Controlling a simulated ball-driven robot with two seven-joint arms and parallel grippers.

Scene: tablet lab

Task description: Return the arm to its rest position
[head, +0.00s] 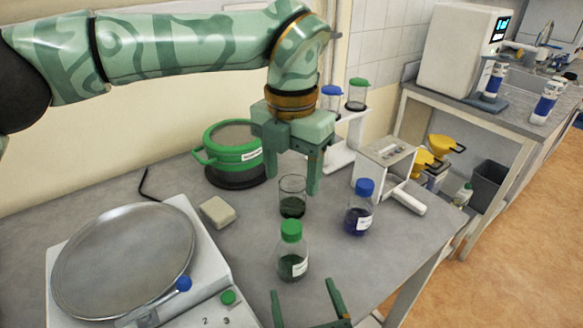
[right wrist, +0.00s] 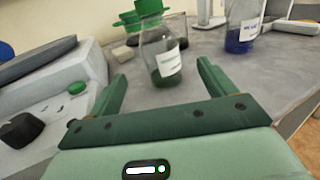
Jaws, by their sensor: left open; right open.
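My left gripper (head: 296,172) is open in the head view, pointing down behind a glass beaker (head: 292,198) with dark green contents. Its arm reaches in from the left, high over the table. I cannot tell whether its fingers touch the beaker. My right gripper (head: 308,300) is open and empty at the bottom of the head view. In the right wrist view its two fingers (right wrist: 161,88) spread toward the green-capped bottle (right wrist: 158,52), which stands upright beyond them. That bottle (head: 292,252) holds dark green contents.
A blue-capped bottle (head: 359,210) stands right of the beaker. A small pale block (head: 217,212) lies between. A white stand (head: 345,140) is at the back.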

